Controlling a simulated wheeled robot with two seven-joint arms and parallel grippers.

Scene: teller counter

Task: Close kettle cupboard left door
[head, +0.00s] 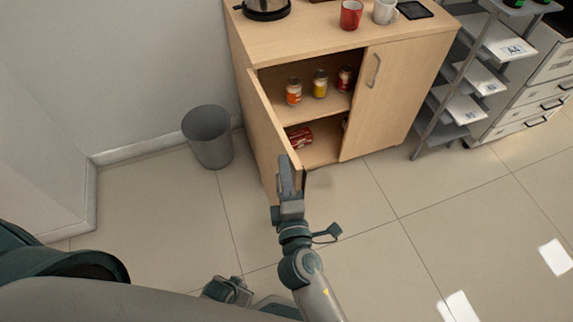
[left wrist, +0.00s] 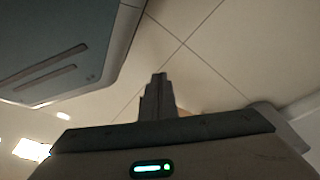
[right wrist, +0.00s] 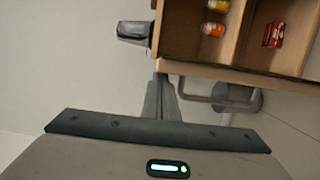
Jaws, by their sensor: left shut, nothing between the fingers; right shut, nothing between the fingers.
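The wooden kettle cupboard's left door (head: 268,132) stands wide open, swung out toward me. In the right wrist view its free edge (right wrist: 250,78) runs across, with a grey handle (right wrist: 192,99) on its outer face. My right gripper (head: 286,165) is shut and empty by the door's upper free corner; I cannot tell whether it touches. Its fingers also show in the right wrist view (right wrist: 161,84). The right door (head: 378,95) is closed. My left gripper (left wrist: 158,82) is shut and empty, away from the cupboard; in the head view it is low, near my body.
Jars and a can (head: 319,84) stand on the inner shelf, with a red package (head: 299,138) below. A grey bin (head: 208,137) stands left of the door. The kettle (head: 266,8) and mugs (head: 350,14) are on top. Floor to the right is clear.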

